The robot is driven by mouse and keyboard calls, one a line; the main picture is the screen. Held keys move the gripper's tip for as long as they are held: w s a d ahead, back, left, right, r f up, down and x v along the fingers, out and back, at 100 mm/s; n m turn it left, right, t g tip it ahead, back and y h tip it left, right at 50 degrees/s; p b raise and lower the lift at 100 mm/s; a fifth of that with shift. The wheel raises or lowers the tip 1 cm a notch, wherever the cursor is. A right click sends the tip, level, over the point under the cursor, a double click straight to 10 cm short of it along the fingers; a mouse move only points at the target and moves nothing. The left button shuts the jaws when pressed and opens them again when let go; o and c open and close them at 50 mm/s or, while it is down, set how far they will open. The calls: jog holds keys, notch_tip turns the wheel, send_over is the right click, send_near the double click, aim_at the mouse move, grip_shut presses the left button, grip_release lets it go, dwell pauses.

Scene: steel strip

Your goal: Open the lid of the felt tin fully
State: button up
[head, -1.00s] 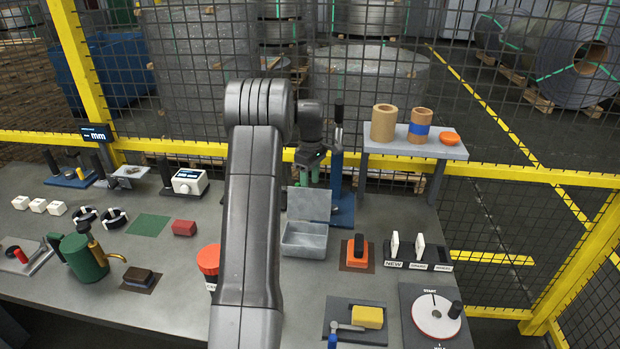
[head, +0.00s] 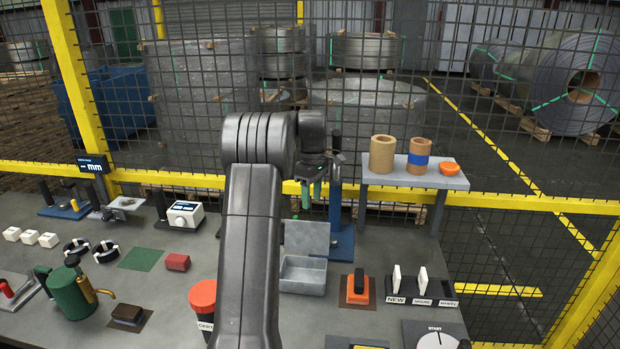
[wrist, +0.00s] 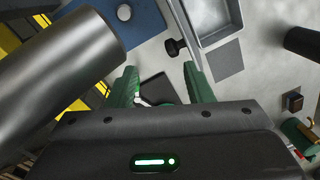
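The felt tin (head: 303,277) is a grey metal box on the bench, and its open top shows in the head view. Its lid (head: 307,238) stands raised at the back edge, roughly upright. In the wrist view the tin (wrist: 234,14) is at the top, with the lid (wrist: 183,25) seen nearly edge-on and a dark knob (wrist: 177,47) beside it. My gripper (head: 311,196) is above and behind the lid. Its green fingers (wrist: 163,88) are apart with nothing held between them. They look clear of the lid, though the exact distance is hard to tell.
A blue stand (head: 341,225) with a dark post is close behind my gripper. A raised shelf (head: 440,178) with cardboard rolls and an orange bowl is to the right. An orange block (head: 358,288) sits right of the tin. A red-lidded canister (head: 203,296) is left of my arm.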

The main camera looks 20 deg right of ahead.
notch_tip(320, 180, up, 7)
jog(key=w, duration=0.1)
jog(key=shift+a+r, duration=0.15)
jog(key=shift+a, duration=0.1)
jog(key=shift+w, duration=0.1)
jog(key=p, duration=0.1)
send_near(308, 235)
jog(key=w+d+f, duration=0.2)
jog(key=w+f, duration=0.2)
jog(key=shift+f, duration=0.4)
jog(key=shift+w, duration=0.1)
